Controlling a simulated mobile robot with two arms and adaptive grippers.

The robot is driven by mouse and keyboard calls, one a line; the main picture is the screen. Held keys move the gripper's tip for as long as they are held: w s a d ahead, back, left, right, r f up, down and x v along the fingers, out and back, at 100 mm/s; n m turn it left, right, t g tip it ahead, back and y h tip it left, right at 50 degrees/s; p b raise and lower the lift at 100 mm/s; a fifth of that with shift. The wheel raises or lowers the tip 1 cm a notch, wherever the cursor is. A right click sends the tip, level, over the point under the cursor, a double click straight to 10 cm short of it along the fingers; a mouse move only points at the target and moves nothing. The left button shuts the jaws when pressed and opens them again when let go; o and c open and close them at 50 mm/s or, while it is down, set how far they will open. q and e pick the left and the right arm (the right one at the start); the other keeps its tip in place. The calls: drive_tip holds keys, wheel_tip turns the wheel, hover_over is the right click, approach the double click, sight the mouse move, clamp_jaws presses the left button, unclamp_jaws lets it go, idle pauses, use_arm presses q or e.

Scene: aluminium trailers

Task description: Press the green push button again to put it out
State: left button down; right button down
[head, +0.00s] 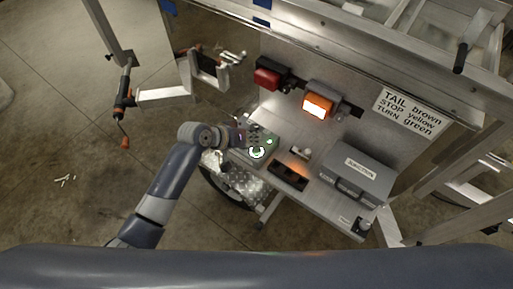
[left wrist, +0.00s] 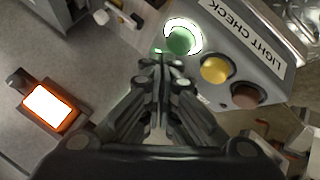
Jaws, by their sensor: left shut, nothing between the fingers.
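The green push button (left wrist: 181,41) sits on the sloped face of the LIGHT CHECK box (left wrist: 262,42), with a bright white ring around it. In the head view the lit ring of the green button (head: 257,153) shows at the front of the box, beside my left gripper (head: 243,138). In the left wrist view my left gripper (left wrist: 160,62) is shut and empty. Its fingertips appear close to the green button's lower left edge; I cannot tell whether they touch it. My right gripper is not in view.
Yellow (left wrist: 215,70) and brown (left wrist: 249,96) buttons sit beside the green one, unlit. An amber lamp (head: 316,106) glows on the panel next to a dark red lamp (head: 268,76). A grey junction box (head: 355,172) and a black-fronted part (head: 289,176) stand to the right.

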use_arm(q)
drive_tip(key=shift+f, duration=0.1)
idle(0.3)
drive_tip(key=shift+f, duration=0.35)
drive_tip(key=shift+f, duration=0.3)
idle(0.4)
drive_tip(key=shift+r, duration=0.1)
drive_tip(key=shift+r+p, duration=0.65)
drive_tip(key=shift+r, duration=0.05)
wheel_tip(320, 180, up, 6)
drive_tip(key=p, duration=0.6)
